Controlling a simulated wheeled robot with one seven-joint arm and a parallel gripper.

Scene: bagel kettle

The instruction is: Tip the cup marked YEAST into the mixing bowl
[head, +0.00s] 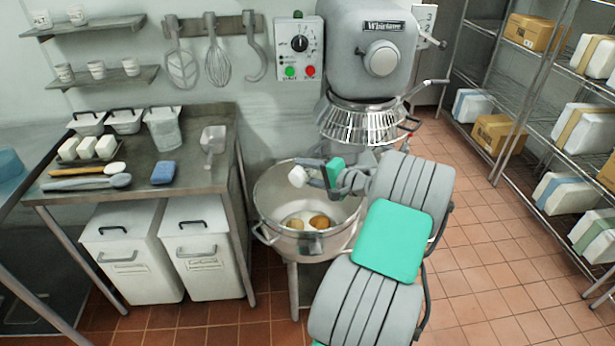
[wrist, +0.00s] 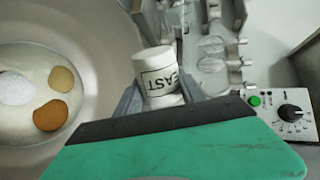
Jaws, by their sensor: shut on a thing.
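The white cup marked YEAST (head: 298,177) is held between the two fingers of my gripper (head: 318,176). In the wrist view the cup (wrist: 158,72) shows dark letters in a box, partly hidden so that only "EAST" can be read. The steel mixing bowl (head: 275,192) stands under the mixer, with my gripper and the cup above its open top. The cup looks tilted; whether anything is left inside cannot be seen. In the bowl lie white powder (wrist: 18,88), a tan heap (wrist: 61,79) and a brown heap (wrist: 50,115).
The mixer (head: 375,55) with its wire guard (head: 362,122) stands just behind the bowl. A steel table (head: 190,180) with tubs, a scoop and a sponge is at left. More cups (head: 97,69) stand on wall shelves. Wire racks with boxes line the right.

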